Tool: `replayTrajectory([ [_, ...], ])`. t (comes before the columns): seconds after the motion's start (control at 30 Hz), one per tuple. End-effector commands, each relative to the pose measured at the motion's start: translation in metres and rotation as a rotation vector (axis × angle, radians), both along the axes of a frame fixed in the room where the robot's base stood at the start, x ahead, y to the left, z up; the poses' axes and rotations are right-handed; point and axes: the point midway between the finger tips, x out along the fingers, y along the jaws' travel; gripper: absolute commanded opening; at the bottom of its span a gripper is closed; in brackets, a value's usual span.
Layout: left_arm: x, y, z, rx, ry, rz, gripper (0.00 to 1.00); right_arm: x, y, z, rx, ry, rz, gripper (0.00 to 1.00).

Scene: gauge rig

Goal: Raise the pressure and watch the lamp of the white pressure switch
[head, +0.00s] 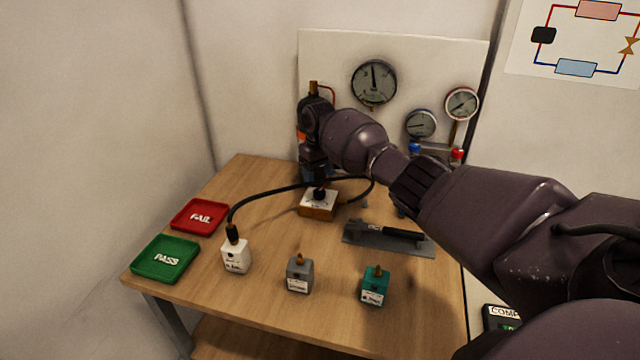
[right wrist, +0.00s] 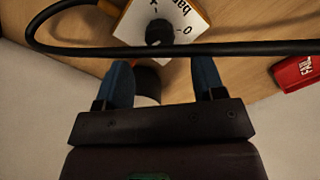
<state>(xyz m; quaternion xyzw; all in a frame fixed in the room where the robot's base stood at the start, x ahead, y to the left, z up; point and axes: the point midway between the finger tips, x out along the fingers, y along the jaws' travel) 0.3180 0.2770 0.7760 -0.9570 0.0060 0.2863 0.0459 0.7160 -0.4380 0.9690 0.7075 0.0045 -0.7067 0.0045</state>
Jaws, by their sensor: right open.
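The white pressure switch (head: 236,257) stands upright at the table's left front, with a black hose (head: 270,191) on its top fitting. No lit lamp can be made out on it. The hose runs to the orange-and-white box (head: 318,208) with a black knob (head: 319,194). In the right wrist view the knob (right wrist: 158,32) sits on the white face marked "bar". My right gripper (head: 314,174) is open and empty just behind the box; its blue fingertips (right wrist: 163,78) are apart from the knob. The large gauge (head: 374,82) has its needle near the top. My left gripper is out of view.
A grey switch (head: 299,276) and a teal switch (head: 375,287) stand at the front. A green PASS tray (head: 165,274) and red FAIL tray (head: 199,228) lie left. A black-handled tool (head: 390,232) lies on a grey mat (head: 362,240). The hose crosses close to my fingers.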

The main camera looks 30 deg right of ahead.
Motion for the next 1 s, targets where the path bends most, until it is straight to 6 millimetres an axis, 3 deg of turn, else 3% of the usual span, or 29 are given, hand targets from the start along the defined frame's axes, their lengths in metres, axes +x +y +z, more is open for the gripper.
replayTrajectory([
  [0.1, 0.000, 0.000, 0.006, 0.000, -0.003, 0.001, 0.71, 0.000, 0.000, 0.024, -0.001, -0.002, 0.001, 0.63],
  [0.33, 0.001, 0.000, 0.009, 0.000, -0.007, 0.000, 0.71, 0.000, 0.000, 0.047, 0.000, 0.000, 0.000, 0.63],
  [1.0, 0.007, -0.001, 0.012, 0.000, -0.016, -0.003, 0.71, 0.000, 0.000, 0.051, 0.000, 0.002, 0.000, 0.63],
])
